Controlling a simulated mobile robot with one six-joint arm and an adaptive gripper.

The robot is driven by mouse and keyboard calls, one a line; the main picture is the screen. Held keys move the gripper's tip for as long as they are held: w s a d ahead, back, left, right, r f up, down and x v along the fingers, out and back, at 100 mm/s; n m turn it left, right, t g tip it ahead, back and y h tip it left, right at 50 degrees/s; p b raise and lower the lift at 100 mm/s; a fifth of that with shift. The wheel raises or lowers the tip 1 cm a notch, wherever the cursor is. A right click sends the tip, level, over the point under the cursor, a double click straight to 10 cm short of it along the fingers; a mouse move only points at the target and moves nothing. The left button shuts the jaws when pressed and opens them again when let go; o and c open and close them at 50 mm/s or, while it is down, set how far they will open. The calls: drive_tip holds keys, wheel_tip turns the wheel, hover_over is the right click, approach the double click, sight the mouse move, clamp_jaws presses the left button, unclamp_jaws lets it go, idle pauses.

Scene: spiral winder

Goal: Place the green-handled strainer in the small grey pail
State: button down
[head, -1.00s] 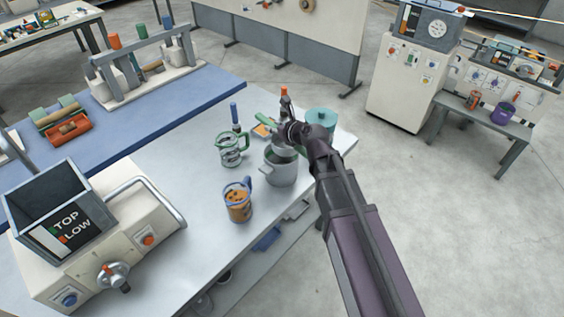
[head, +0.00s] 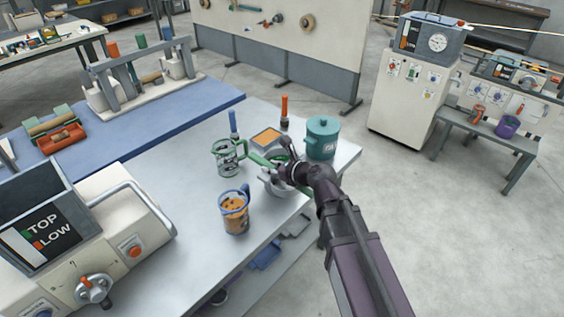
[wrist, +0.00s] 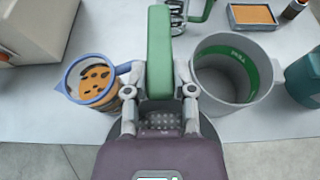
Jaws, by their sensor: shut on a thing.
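My gripper (wrist: 160,95) is shut on the green handle of the strainer (wrist: 160,50), which points away from me in the wrist view. Part of the strainer's dark mesh shows between my fingers; most of its bowl is hidden under my gripper. The small grey pail (wrist: 209,88), with a green band inside, stands open and upright just right of the strainer in the wrist view.
A blue-handled jug (head: 234,214) with brown contents stands left of my gripper. A green-framed glass jug (head: 228,158), an orange-filled tray (head: 266,137), an orange-topped bottle (head: 284,115) and a teal lidded pot (head: 322,140) stand around the pail. The table's front edge is close.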

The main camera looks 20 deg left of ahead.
drive_tip(key=b, duration=0.1)
hover_over(269, 153)
drive_tip(key=s, duration=0.1)
drive_tip(key=shift+d+f, duration=0.25)
drive_tip(key=shift+f, duration=0.45)
drive_tip(key=shift+w+a, duration=0.25)
drive_tip(key=shift+w, duration=0.3)
wheel_tip(269, 153, down, 4)
drive_tip(key=b, duration=0.4)
drive_tip(key=shift+r, duration=0.15)
drive_tip(key=shift+f+b, duration=0.6)
drive_tip(key=shift+c, duration=2.2)
unclamp_jaws()
drive_tip(key=shift+r, duration=0.2)
